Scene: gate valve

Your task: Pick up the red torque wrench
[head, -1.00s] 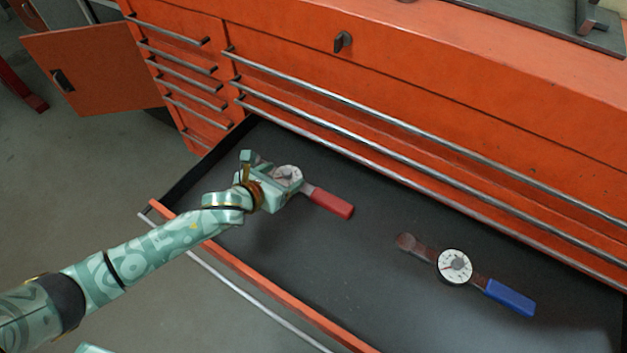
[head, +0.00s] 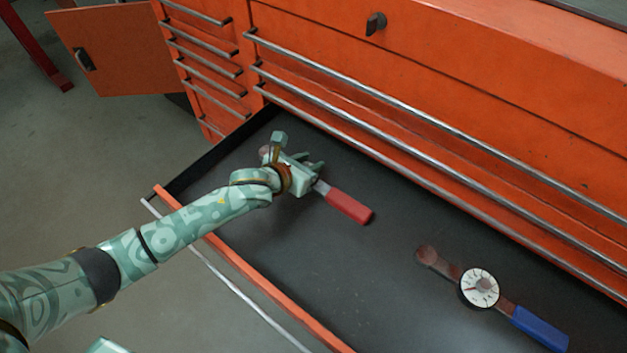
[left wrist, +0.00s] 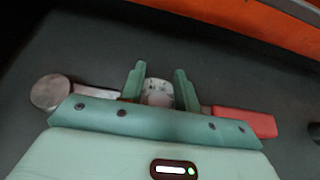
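The red torque wrench lies in the open drawer, its red handle (head: 348,207) to the right of my left gripper (head: 318,163). In the left wrist view its round head (left wrist: 49,92), dial (left wrist: 158,92) and red handle (left wrist: 245,121) show. My left gripper (left wrist: 160,88) is open, with its two fingers apart on either side of the dial. I cannot tell whether they touch the wrench. In the head view my gripper hides the dial. My right gripper is not in view.
A second torque wrench with a blue handle (head: 540,328) lies in the drawer at the lower right. The drawer's orange front edge (head: 262,283) runs below my left arm. The red cabinet (head: 430,95) rises behind. The drawer floor between the wrenches is clear.

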